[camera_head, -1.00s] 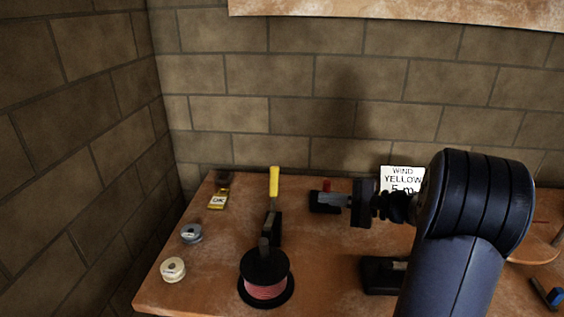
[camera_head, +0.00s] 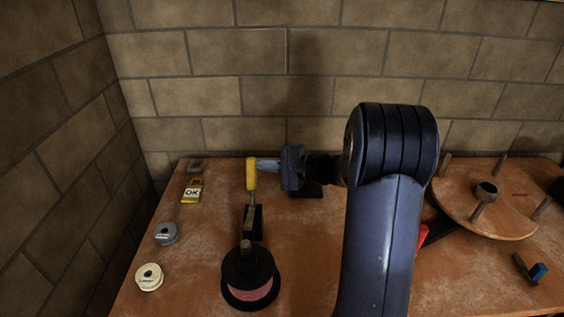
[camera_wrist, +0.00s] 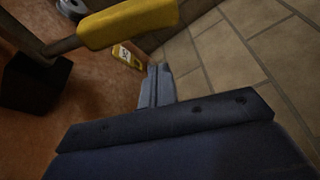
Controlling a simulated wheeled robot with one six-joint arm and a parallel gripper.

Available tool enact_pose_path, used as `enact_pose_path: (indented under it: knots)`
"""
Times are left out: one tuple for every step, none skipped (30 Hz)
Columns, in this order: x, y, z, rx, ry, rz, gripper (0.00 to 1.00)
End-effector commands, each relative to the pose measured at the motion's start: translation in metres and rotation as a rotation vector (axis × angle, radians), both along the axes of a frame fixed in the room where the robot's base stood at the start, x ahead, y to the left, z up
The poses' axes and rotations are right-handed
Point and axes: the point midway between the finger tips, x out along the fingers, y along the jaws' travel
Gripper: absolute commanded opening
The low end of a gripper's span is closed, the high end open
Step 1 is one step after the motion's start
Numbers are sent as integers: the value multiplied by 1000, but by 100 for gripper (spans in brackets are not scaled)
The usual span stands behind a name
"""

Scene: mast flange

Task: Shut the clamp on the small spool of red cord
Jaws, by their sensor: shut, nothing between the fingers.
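The clamp's yellow handle (camera_head: 252,174) stands upright on a metal lever above a dark base (camera_head: 254,222). Just in front of it, the small spool of red cord (camera_head: 250,293) sits on the bench with its black flanges. My gripper (camera_head: 263,164) is shut and empty, its fingertips beside the top of the handle, partly behind it in the head view. In the wrist view the closed fingers (camera_wrist: 158,72) point past the yellow handle (camera_wrist: 128,22), which lies to their upper left with a visible gap. Whether they touch is not shown clearly in the head view.
A grey spool (camera_head: 166,233) and a white spool (camera_head: 149,277) lie at the bench's left. A yellow OK tag (camera_head: 193,190) lies behind them. A round turntable with pegs (camera_head: 485,210) is at right. The brick wall (camera_head: 215,60) rises close behind.

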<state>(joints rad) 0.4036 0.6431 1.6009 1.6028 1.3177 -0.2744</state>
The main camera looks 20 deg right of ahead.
Motion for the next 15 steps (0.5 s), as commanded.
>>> enact_pose_path:
  knots:
    - [-10, 0, 8, 0, -1, -4, 0]
    - [-13, 1, 10, 0, -2, -3, 0]
    - [-18, 2, 11, 0, -2, -3, 0]
    - [-20, 3, 12, 0, -2, -3, 0]
    - [-23, 4, 13, 0, -2, -3, 0]
    - [-26, 5, 14, 0, -2, -3, 0]
    - [-28, 6, 15, 0, -2, -2, 0]
    - [-29, 6, 15, 0, -2, -2, 0]
    - [-31, 6, 16, 0, -2, -2, 0]
    - [-31, 7, 16, 0, -2, -2, 0]
    - [-32, 7, 16, 0, -2, -2, 0]
    - [-33, 7, 16, 0, -2, -2, 0]
    - [-33, 7, 15, 0, -2, -2, 0]
    - [-33, 7, 16, 0, -2, -2, 0]
    - [-33, 7, 15, 0, -2, -2, 0]
